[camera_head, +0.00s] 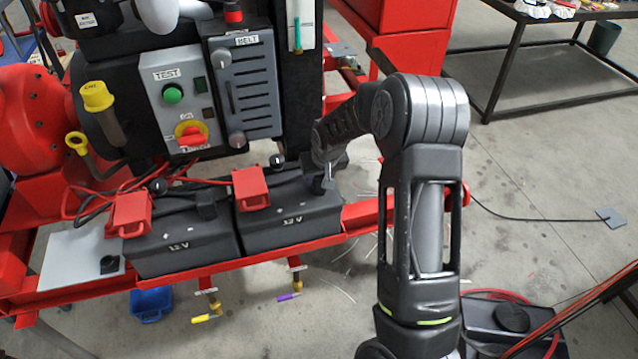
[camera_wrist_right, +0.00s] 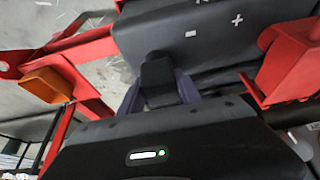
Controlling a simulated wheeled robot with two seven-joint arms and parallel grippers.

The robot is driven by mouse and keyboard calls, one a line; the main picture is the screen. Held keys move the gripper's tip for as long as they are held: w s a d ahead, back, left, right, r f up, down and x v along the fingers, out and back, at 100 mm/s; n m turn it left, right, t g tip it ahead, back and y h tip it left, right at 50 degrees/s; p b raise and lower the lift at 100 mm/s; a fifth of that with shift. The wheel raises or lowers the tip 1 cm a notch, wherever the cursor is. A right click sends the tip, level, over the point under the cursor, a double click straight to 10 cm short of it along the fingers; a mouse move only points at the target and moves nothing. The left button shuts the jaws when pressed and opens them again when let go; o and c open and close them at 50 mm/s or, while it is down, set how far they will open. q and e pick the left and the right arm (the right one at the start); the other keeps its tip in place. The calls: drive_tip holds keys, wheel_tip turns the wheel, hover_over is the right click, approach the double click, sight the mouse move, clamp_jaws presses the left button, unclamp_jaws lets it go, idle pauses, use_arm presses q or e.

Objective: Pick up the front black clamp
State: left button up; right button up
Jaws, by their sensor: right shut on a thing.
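Two black 12 V batteries stand side by side on the red skid in the head view, the left one (camera_head: 185,250) and the right one (camera_head: 290,222). My right gripper (camera_head: 322,178) is at the right end of the right battery. It is shut on a black clamp (camera_wrist_right: 157,78), which shows between its fingers in the right wrist view, close to the battery top. Whether the clamp still touches the battery is hard to tell. My left gripper is not in view.
Red clamps sit on the left battery (camera_head: 132,213) and right battery (camera_head: 251,189). The control box (camera_head: 172,95) and belt guard (camera_head: 245,85) stand behind. A red rail (camera_head: 362,214) runs along the front. Floor to the right is mostly open.

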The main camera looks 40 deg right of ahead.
clamp_jaws()
idle(0.3)
wheel_tip(320, 180, up, 10)
drive_tip(key=shift+r+b, duration=0.1)
drive_tip(key=shift+b, duration=0.6)
idle(0.3)
